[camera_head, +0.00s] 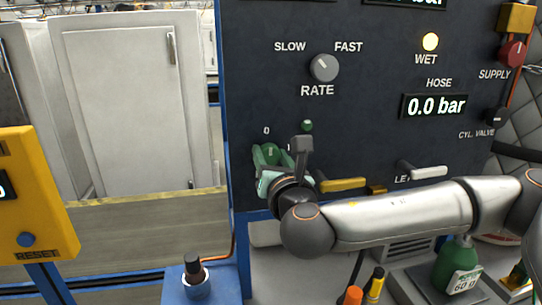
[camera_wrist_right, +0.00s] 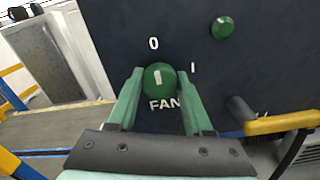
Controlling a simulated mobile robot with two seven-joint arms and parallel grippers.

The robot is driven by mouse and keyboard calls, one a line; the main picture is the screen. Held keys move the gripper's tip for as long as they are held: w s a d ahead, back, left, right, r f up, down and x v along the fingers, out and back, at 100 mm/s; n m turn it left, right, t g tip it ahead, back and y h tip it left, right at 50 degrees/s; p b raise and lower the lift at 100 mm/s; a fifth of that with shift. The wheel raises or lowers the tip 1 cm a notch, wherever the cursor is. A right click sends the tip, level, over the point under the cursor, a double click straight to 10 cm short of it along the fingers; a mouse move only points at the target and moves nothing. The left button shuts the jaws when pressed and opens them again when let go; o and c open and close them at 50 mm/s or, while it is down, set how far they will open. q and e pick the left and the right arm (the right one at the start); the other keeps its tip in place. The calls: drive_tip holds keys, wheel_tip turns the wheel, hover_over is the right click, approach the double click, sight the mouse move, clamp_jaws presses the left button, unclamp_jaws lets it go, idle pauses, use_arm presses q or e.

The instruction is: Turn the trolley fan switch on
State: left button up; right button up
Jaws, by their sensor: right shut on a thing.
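The fan switch (camera_wrist_right: 160,88) is a round green knob with a short white mark, on the dark panel above the word FAN. A 0 is printed above it and an I to its right. The white mark stands nearly upright, toward the 0. My right gripper (camera_head: 272,158) is at the panel's lower left in the head view. In the wrist view its green fingers (camera_wrist_right: 159,78) are on both sides of the knob, shut on it. In the head view the gripper hides much of the knob and its label. My left gripper is not in view.
A small green button or lamp (camera_wrist_right: 222,27) is above right of the knob. A yellow lever (camera_head: 343,184) sticks out close to the gripper's right, with a white lever (camera_head: 428,172) farther right. A yellow RESET box (camera_head: 35,200) stands at left.

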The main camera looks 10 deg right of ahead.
clamp_jaws()
drive_tip(key=shift+f, duration=0.1)
drive_tip(key=m+b, duration=0.2)
drive_tip(key=m, duration=0.1)
drive_tip(key=shift+f, duration=0.2)
drive_tip(key=m+b, duration=0.2)
drive_tip(key=m, duration=0.2)
drive_tip(key=shift+b, duration=0.3)
drive_tip(key=m+b, duration=0.1)
drive_tip(key=m, duration=0.4)
drive_tip(key=shift+m, duration=0.4)
drive_tip(key=shift+r+m+b, duration=0.1)
drive_tip(key=shift+m+b, duration=0.2)
drive_tip(key=shift+m, duration=2.3)
